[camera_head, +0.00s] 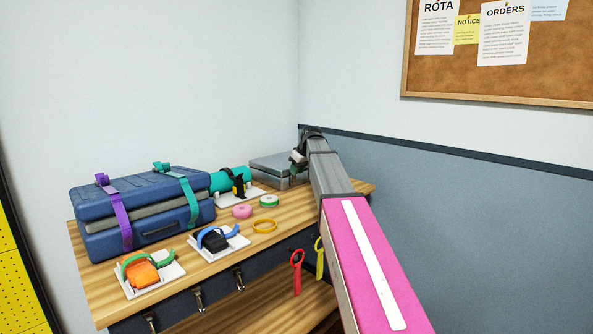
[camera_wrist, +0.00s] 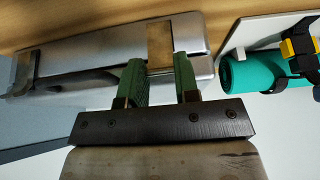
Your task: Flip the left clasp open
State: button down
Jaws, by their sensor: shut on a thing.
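A grey metal case (camera_head: 270,163) stands at the far end of the wooden table; it also shows in the wrist view (camera_wrist: 100,52). In the wrist view, one clasp, the left clasp (camera_wrist: 160,46), is a brassy plate on the right part of the case front. Another clasp (camera_wrist: 25,74) is at the picture's left. My gripper (camera_wrist: 160,75) has green fingers, one on each side of the left clasp, and is shut on it. The fingers hide part of the clasp's lower end. In the head view my gripper (camera_head: 297,161) is at the case front, partly hidden by my arm.
A teal roll (camera_head: 229,180) with a black strap lies beside the case; it is close to my gripper in the wrist view (camera_wrist: 262,73). A blue strapped case (camera_head: 140,205) stands at the left.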

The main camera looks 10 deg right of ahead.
jog(key=shift+s+d+f+t+y, duration=0.3)
jog(key=shift+s+t+y, duration=0.15)
jog(key=shift+t, duration=0.1)
jog(key=shift+s+d+f+t+y, duration=0.2)
jog(key=shift+s+d+t+y, duration=0.05)
jog(key=shift+s+t+y, duration=0.25)
jog(key=shift+s+d+f+t+y, duration=0.2)
jog(key=shift+f+t+y, duration=0.15)
jog(key=shift+t, duration=0.3)
jog(key=shift+s+d+f+t+y, duration=0.2)
jog(key=shift+t+y, duration=0.2)
jog(key=shift+t, duration=0.2)
jog(key=c, duration=0.8)
grip_release()
jog(key=shift+c, duration=0.2)
jog(key=v, duration=1)
jog(key=shift+s+d+r, duration=0.2)
jog(key=shift+r, duration=0.1)
